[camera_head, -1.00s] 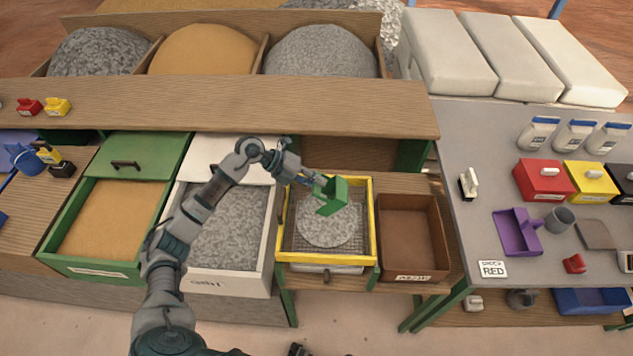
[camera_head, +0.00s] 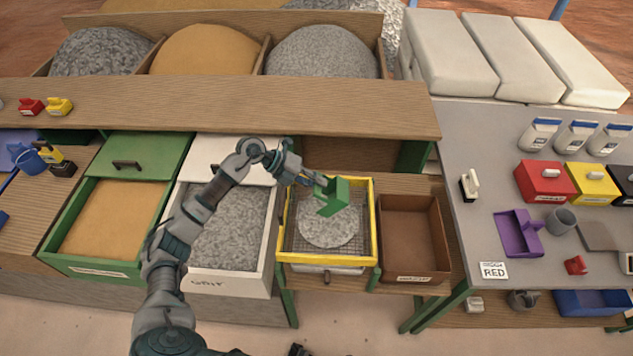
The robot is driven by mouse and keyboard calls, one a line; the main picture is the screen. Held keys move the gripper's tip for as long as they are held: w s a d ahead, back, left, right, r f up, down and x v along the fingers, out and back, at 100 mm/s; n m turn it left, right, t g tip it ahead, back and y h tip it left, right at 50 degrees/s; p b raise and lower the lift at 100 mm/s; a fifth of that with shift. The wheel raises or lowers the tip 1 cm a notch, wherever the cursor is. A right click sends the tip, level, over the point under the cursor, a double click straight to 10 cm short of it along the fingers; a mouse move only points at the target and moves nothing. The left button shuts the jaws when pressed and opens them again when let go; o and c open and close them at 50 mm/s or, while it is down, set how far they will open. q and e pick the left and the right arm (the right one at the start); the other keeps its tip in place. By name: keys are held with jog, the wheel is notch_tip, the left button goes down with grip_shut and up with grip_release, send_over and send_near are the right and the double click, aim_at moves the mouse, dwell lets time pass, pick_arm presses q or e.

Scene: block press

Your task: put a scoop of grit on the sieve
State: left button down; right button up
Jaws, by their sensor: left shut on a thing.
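My left gripper (camera_head: 312,179) is shut on a green scoop (camera_head: 334,195). It holds the scoop above the yellow-framed sieve (camera_head: 371,225), and the scoop is tilted. A round pile of grey grit (camera_head: 328,226) lies on the sieve's mesh below the scoop. The white grit drawer (camera_head: 266,262), labelled GRIT, stands open just left of the sieve and holds grey grit (camera_head: 228,228). The inside of the scoop is too small to read clearly.
A green drawer of sand (camera_head: 122,220) is open at the left. A brown empty bin (camera_head: 412,235) stands right of the sieve. A wooden shelf (camera_head: 220,107) runs behind.

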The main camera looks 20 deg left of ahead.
pick_arm(q)
jog(key=shift+r, duration=0.1)
jog(key=r+y+p, duration=0.1)
jog(key=p, duration=0.2)
notch_tip(320, 180, up, 4)
jog(key=g+y+p, duration=0.1)
jog(key=y+p, duration=0.2)
jog(key=p, duration=0.3)
jog(key=g+y+p, duration=0.1)
jog(key=y+p, duration=0.3)
jog(key=p, duration=0.3)
jog(key=shift+d+f+g+y, duration=0.1)
jog(key=shift+f+g+y, duration=0.05)
jog(key=shift+g+y, duration=0.15)
jog(key=shift+y+p, duration=0.35)
jog(key=shift+y, duration=0.55)
pick_arm(e)
jog(key=s+r, duration=0.1)
jog(key=r, duration=0.6)
jog(key=s+d+r, duration=0.1)
jog(key=s+r, duration=0.1)
jog(key=r, duration=0.5)
jog(key=shift+s+d+r, duration=0.3)
jog(key=shift+r, duration=0.05)
